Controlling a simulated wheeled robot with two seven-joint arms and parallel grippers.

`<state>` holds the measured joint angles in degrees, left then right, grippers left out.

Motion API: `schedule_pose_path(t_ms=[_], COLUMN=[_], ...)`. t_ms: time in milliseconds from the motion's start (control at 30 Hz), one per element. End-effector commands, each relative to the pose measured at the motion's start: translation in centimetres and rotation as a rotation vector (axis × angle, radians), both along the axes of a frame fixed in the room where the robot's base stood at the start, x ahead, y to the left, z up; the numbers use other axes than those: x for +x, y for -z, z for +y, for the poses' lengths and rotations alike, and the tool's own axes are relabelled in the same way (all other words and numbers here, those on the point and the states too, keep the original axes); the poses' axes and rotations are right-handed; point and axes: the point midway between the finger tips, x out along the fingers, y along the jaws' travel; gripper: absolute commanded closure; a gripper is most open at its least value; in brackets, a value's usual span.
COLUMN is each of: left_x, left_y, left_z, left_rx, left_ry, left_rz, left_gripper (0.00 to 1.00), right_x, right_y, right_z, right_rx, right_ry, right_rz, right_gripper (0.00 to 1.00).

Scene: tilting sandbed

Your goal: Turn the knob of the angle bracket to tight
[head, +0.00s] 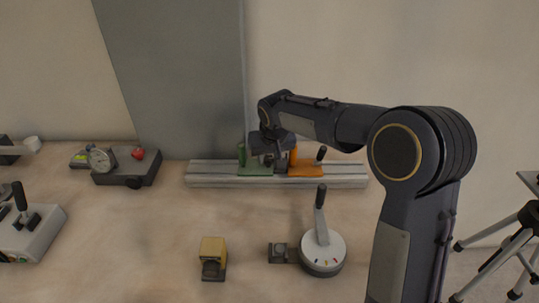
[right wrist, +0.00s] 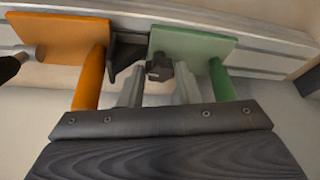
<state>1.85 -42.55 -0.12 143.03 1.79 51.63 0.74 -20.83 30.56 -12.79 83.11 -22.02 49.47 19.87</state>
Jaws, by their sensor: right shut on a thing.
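The black angle bracket (right wrist: 125,52) sits on the rail between an orange plate and a green plate. Its dark lobed knob (right wrist: 159,67) shows in the right wrist view, between my two grey fingertips. My right gripper (right wrist: 158,82) is shut on the knob. In the head view, my right gripper (head: 268,160) reaches down over the middle of the rail (head: 215,180) and hides most of the bracket and knob. I cannot read the knob's tightness. My left gripper is not in view.
Close on either side of my right fingers stand an orange post (right wrist: 90,80) and a green post (right wrist: 220,80). A black-handled lever (head: 320,155) stands on the orange plate. In front are a lever dial (head: 323,255) and a yellow block (head: 213,248). A dark box (head: 128,168) stands left.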

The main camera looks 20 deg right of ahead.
Motion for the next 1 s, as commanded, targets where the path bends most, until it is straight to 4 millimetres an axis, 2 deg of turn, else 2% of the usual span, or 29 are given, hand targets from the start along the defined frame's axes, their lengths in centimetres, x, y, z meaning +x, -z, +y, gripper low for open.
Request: schedule_pose_path(t_ms=[667,700,833,1000], left_x=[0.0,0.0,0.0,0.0], left_y=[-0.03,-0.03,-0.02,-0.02], left_z=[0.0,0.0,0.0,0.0], left_rx=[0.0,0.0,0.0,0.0], left_ry=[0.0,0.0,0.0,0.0], left_rz=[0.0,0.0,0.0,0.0], left_gripper=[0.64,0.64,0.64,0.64], right_x=[0.07,0.06,0.05,0.02], right_y=[-0.06,-0.06,-0.04,0.01], right_z=[0.0,0.0,-0.01,-0.07], right_rx=[0.001,0.001,0.001,-0.001], right_ry=[0.058,0.058,0.058,0.058], right_rz=[-0.002,-0.002,-0.001,0.0], right_gripper=[0.92,0.64,0.48,0.48])
